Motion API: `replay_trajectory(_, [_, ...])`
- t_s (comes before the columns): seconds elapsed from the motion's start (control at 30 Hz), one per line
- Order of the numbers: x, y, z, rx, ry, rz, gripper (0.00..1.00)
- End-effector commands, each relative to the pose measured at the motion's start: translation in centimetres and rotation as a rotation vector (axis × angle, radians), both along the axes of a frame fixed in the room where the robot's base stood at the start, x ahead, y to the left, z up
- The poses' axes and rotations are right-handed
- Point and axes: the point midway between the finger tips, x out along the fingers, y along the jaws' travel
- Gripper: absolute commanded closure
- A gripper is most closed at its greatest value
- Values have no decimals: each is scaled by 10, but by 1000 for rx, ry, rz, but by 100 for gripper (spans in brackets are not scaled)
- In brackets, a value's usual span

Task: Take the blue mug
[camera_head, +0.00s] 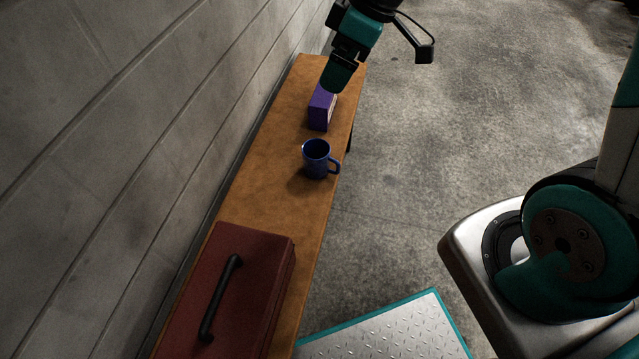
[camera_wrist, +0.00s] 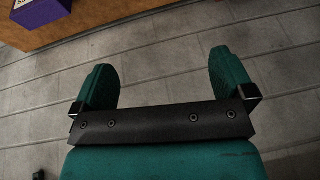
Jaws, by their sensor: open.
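The blue mug (camera_head: 316,160) stands upright on the wooden bench (camera_head: 262,180), with its handle toward the right. My gripper (camera_head: 337,80) is in the air above the far end of the bench, beyond the mug and above the purple box. In the wrist view my gripper (camera_wrist: 160,85) has its two green fingers spread wide, with nothing between them. The mug does not show in the wrist view.
A purple box (camera_head: 320,110) stands behind the mug and also shows in the wrist view (camera_wrist: 40,15). A dark red toolbox (camera_head: 262,255) with a black handle fills the near end. A block wall (camera_head: 120,120) runs along the left. Concrete floor (camera_head: 440,130) lies open at right.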

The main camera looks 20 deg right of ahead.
Motion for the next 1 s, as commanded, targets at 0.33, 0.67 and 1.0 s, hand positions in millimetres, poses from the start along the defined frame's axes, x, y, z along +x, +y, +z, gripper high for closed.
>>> replay_trajectory(0.33, [62,-49,-170,-35,-96,119,0])
replay_trajectory(0.67, [74,-42,-221,-42,-107,141,0])
replay_trajectory(1.0, [86,-17,-284,-42,-108,139,0])
